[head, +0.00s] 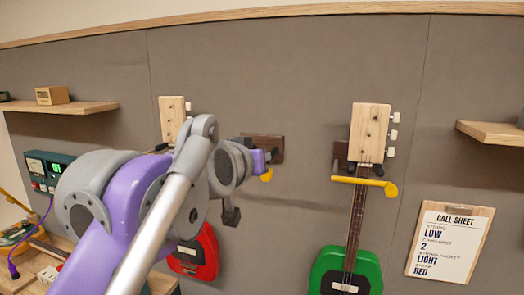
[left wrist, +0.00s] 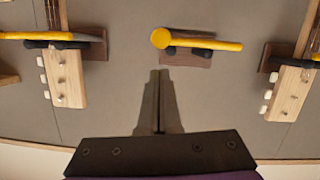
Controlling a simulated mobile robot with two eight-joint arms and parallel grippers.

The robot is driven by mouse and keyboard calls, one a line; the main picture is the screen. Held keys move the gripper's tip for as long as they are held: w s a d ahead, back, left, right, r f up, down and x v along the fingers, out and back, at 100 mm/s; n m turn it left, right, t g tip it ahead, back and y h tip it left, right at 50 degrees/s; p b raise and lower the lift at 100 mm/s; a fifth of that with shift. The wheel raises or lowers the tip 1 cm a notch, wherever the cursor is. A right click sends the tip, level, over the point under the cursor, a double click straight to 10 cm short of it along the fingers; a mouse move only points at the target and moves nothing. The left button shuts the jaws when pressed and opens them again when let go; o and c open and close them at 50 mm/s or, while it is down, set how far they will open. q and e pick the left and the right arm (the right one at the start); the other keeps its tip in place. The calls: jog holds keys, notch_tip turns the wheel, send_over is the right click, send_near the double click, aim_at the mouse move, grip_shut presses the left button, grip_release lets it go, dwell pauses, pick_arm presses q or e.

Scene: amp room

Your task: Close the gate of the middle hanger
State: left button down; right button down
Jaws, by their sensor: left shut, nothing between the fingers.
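The middle hanger (head: 276,146) is a dark wooden block on the grey wall, largely hidden by my left arm in the head view. In the left wrist view, which is upside down, the middle hanger (left wrist: 190,60) holds no guitar. Its yellow gate (left wrist: 205,42) lies straight across both dark prongs, with its round knob at the left end. The knob end of the gate also shows in the head view (head: 267,175). My left gripper (left wrist: 160,72) is shut and empty, its fingertips near the hanger block on the knob side. Contact cannot be told.
A green guitar (head: 345,265) hangs on the right hanger, with a yellow gate (head: 365,182) across its neck. A red guitar (head: 196,255) hangs to the left, partly behind my arm. Shelves (head: 70,108) and a call sheet (head: 447,240) are on the wall.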

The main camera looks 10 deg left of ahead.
pick_arm(q)
jog(key=shift+d+f, duration=0.25)
jog(key=shift+f, duration=0.3)
jog(key=shift+d+f, duration=0.2)
jog(key=shift+f, duration=0.35)
pick_arm(e)
jog(key=shift+d, duration=0.4)
pick_arm(q)
jog(key=shift+f, duration=0.1)
